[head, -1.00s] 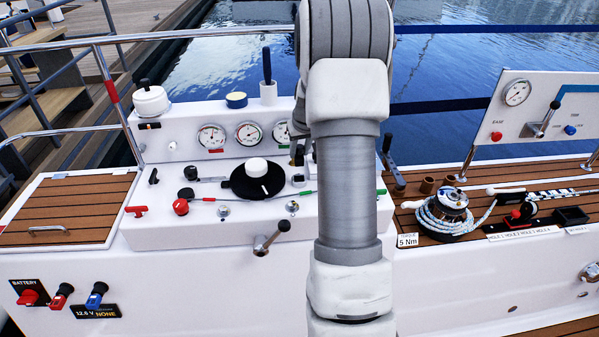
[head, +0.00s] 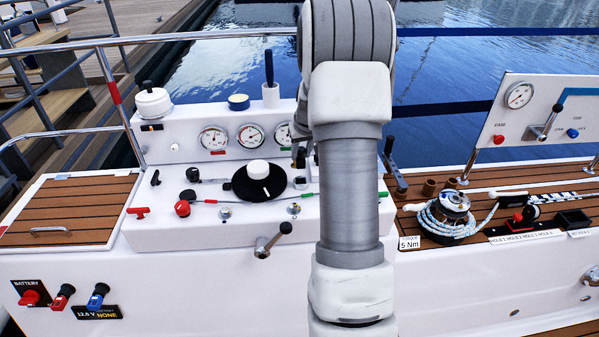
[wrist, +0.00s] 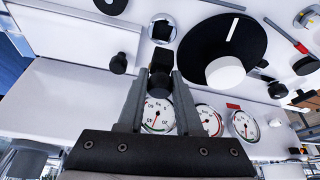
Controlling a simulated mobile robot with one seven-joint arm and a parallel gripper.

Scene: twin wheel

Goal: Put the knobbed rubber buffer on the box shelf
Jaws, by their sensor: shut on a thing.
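My gripper (wrist: 160,76) is shut on a small black piece, which I take to be the knobbed rubber buffer (wrist: 160,62). Its dark block and rounded end show between the fingers in the wrist view. In the head view my arm hides most of the gripper and the buffer. The gripper is above the white console, close to the gauges. The raised white instrument box carries these gauges on its front. Its flat top, which looks like the box shelf (head: 197,115), runs behind them.
A white lidded pot (head: 153,103), a blue roll (head: 238,102) and a white holder (head: 270,95) with a blue handle stand on the box top, with bare room between. A black disc (head: 258,182) with a white knob and several small levers crowd the console. A rail (head: 210,33) runs behind.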

